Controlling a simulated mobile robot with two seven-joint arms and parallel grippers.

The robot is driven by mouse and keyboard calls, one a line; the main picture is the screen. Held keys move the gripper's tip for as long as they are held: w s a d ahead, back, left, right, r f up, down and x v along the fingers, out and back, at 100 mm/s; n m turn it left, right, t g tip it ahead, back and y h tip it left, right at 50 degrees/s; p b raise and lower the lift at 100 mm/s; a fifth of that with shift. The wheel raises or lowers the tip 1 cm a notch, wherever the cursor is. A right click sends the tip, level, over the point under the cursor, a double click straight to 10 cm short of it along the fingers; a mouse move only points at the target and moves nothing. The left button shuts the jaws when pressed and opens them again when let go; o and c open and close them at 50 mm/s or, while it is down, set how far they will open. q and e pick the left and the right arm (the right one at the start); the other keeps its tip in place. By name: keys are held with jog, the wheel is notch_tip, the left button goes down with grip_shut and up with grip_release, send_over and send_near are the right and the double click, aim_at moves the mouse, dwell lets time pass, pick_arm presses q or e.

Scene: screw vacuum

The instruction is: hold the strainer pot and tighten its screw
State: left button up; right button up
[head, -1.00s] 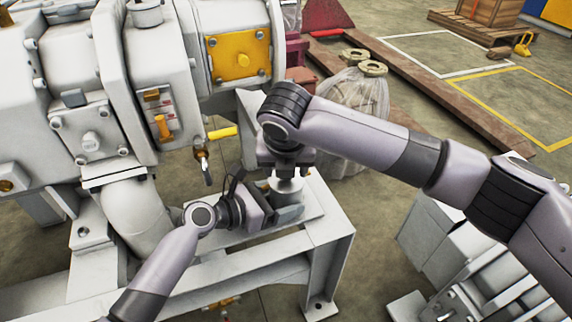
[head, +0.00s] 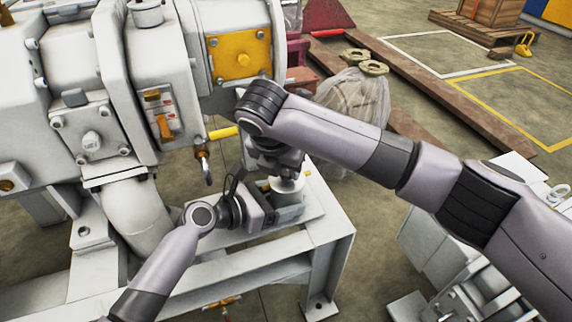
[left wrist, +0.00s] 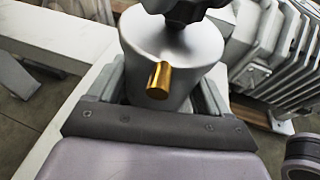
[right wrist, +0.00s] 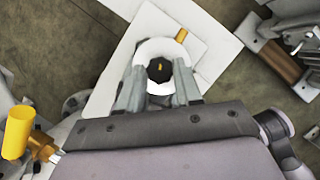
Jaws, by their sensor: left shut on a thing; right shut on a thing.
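The strainer pot (head: 287,187) is a grey metal cylinder on the white frame's ledge. In the left wrist view the pot (left wrist: 172,55) stands upright with a brass stub (left wrist: 159,80) on its side. My left gripper (head: 288,210) is shut around the pot low down. The screw's dark knob (left wrist: 190,8) is on top of the pot and partly cut off there; the knob also shows in the right wrist view (right wrist: 160,70). My right gripper (right wrist: 158,80) is over the pot from above, its fingers on either side of the knob. In the head view my right arm hides the knob.
The large white vacuum machine (head: 60,80) stands at left, with a yellow handle (head: 222,133) close to my right gripper. A plastic-wrapped bundle (head: 352,105) is behind my right arm. Another grey machine (head: 425,245) is at lower right. Open floor lies at upper right.

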aim_at(283, 173)
jog(key=m, duration=0.2)
jog(key=m+g+h, duration=0.1)
jog(key=m, duration=0.1)
jog(key=m+h, duration=0.1)
jog(key=m, duration=0.1)
jog(key=shift+w+a, duration=0.15)
jog(key=shift+a, duration=0.15)
jog(key=shift+r, duration=0.1)
dwell(0.3)
jog(key=o, duration=1)
jog(key=shift+o, duration=0.2)
notch_tip(283, 173, up, 10)
